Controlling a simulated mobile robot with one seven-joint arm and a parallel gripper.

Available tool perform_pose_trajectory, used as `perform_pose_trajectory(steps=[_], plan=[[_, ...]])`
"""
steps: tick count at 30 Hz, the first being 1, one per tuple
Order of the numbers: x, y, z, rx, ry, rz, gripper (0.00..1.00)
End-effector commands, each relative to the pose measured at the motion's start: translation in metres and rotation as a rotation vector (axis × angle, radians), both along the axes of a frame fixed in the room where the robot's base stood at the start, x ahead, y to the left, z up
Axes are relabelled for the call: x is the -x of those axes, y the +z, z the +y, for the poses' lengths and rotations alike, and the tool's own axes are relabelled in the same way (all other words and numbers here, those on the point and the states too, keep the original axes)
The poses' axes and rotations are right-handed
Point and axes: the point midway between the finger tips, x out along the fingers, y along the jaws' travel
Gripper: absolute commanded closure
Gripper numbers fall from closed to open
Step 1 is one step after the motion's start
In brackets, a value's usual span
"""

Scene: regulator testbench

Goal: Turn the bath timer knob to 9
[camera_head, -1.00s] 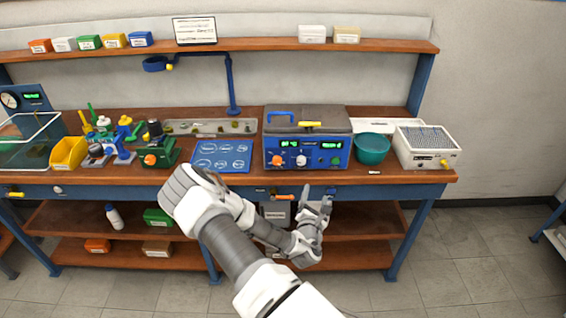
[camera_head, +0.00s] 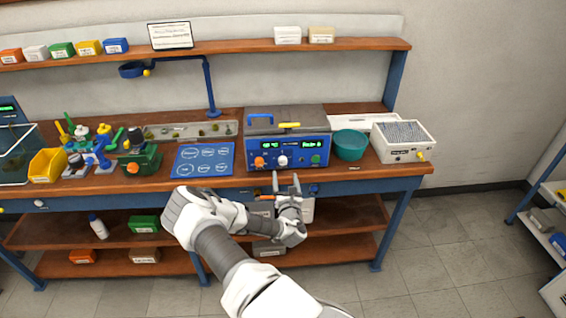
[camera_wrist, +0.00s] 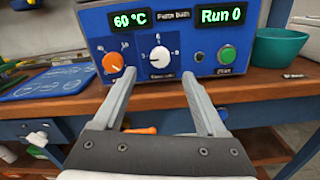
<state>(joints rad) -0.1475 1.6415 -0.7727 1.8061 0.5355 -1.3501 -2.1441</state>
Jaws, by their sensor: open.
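The blue bath (camera_head: 250,150) stands on the bench with its front panel facing me. It also shows in the wrist view (camera_wrist: 100,22). Its white timer knob (camera_wrist: 159,58) sits mid-panel, with a scale reading 3 at left, 6 on top and 9 at right. I cannot tell surely where its pointer stands. The knob also shows in the head view (camera_head: 282,160). My gripper (camera_head: 286,178) is open and empty, in front of and below the panel. In the wrist view its fingers (camera_wrist: 158,78) flank the knob's position from below, apart from it.
An orange knob (camera_wrist: 114,62) lies left of the timer knob and a green button (camera_wrist: 227,54) right of it. Displays read 60 °C (camera_wrist: 128,20) and Run 0 (camera_wrist: 220,17). A teal bowl (camera_head: 350,145) stands right of the bath, a blue mat (camera_head: 180,170) left.

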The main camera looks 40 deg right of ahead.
Motion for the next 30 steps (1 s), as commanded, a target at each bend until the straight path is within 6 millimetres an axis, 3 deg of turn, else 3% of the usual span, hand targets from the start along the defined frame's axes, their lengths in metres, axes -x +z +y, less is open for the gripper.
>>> perform_pose_trajectory(steps=[9, 15, 29, 30], plan=[[-0.044, 0.001, -0.027, -0.002, -0.001, -0.001, 0.26], [-0.061, 0.000, -0.038, -0.001, -0.001, 0.000, 0.26], [-0.069, -0.001, -0.042, -0.001, -0.001, 0.001, 0.26], [-0.069, -0.001, -0.042, -0.001, -0.001, 0.001, 0.31]])
